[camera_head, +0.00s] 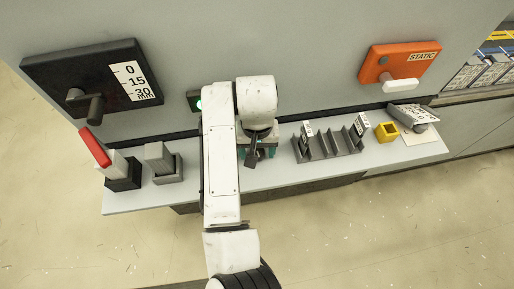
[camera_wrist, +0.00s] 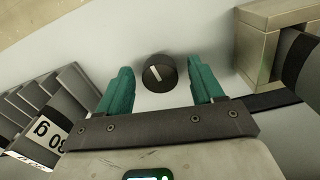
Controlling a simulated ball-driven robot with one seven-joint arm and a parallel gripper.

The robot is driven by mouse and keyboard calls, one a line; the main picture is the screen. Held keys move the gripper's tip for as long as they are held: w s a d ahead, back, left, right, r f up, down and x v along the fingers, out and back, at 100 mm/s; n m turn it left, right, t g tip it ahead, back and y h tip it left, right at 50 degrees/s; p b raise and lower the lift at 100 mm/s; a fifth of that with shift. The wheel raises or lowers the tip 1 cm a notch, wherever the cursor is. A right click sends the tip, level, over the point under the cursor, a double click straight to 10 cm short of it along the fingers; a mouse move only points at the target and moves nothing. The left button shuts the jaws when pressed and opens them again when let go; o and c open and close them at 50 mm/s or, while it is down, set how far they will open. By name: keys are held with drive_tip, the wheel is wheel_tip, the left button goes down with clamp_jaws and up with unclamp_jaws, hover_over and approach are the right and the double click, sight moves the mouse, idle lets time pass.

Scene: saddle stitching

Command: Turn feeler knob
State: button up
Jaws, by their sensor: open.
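A round black knob (camera_wrist: 159,73) with a white pointer line lies on the pale surface in the wrist view. The line is tilted slightly off the picture's vertical. My gripper (camera_wrist: 158,92) is open, with one teal finger on each side of the knob. Gaps show between the knob and both fingers, and nothing is held. In the head view my gripper (camera_head: 257,154) is over the narrow grey shelf, partly covered by my arm. The knob cannot be made out there.
A slotted grey rack (camera_head: 328,148) with labelled weights stands right of my gripper, then a yellow block (camera_head: 387,131). Grey blocks (camera_head: 162,162) and a red-handled piece (camera_head: 95,147) stand left.

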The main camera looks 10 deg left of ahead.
sight(257, 152)
wheel_tip(257, 152, up, 11)
idle(0.5)
drive_tip(key=shift+f, duration=0.15)
